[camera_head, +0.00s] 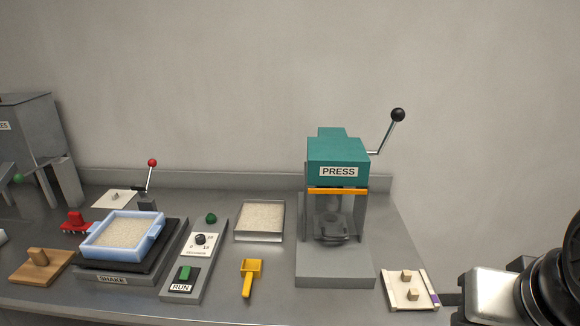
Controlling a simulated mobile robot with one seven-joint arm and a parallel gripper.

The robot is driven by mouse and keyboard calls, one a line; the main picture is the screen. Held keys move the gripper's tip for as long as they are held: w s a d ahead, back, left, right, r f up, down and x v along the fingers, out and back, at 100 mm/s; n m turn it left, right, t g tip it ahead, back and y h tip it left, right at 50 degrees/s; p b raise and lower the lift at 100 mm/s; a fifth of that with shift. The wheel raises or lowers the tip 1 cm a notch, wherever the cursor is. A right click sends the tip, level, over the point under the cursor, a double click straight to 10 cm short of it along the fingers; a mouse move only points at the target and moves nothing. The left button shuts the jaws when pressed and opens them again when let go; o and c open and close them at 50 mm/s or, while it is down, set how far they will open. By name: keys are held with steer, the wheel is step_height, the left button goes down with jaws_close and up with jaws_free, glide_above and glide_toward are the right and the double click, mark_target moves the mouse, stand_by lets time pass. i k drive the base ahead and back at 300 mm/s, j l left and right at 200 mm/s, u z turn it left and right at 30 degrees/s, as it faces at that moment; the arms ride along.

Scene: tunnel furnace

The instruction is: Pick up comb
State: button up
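A small red piece with an upright grip and what look like teeth along its lower edge, seemingly the comb (75,222), sits on the grey bench at the left. It is just left of the blue sieve box (101,252) and behind a wooden block with a knob (40,266). Part of my arm, silver and black, shows at the lower right edge, far from the comb. I cannot make out gripper fingers there, nor whether they are open or shut.
The blue box holds pale grains on the SHAKE platform (112,279). A RUN control panel (187,268), a yellow scoop (249,280), a tray of grains (259,237) and a teal PRESS (338,152) stand to the right. A red-knobbed lever (150,175) rises behind the box.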

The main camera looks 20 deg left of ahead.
mark_target(76, 224)
steer(key=k+j+u, duration=0.2)
steer(key=u, duration=0.3)
steer(key=k+j+u, duration=0.1)
steer(key=j+u, duration=0.2)
steer(key=u, duration=1.25)
